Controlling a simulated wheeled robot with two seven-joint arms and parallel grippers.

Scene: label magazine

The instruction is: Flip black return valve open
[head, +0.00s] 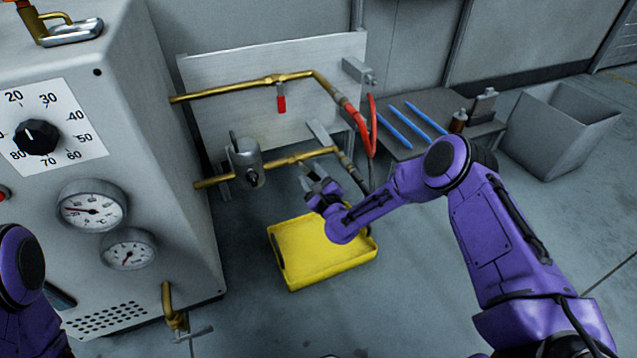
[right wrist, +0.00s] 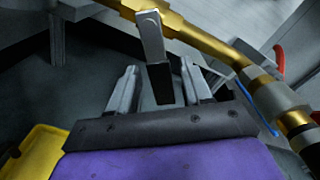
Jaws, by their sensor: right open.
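The return valve is on the lower brass pipe (head: 318,154). In the right wrist view its lever (right wrist: 153,38) has a bare metal upper part and a black grip (right wrist: 161,84), and extends from the brass pipe (right wrist: 205,38) toward my gripper. My right gripper (head: 309,172) is just below the lower pipe in the head view. In the right wrist view its open fingers (right wrist: 159,88) stand on either side of the black grip, with a visible gap on each side. Contact cannot be made out. My left gripper is out of view; only part of my left arm shows at lower left.
A red-handled valve (head: 281,103) hangs from the upper brass pipe (head: 230,88). A yellow tray (head: 318,252) lies below my right gripper. The grey machine cabinet (head: 150,180) stands left. A red hose (head: 371,130) and a bench with blue rods (head: 408,125) are to the right.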

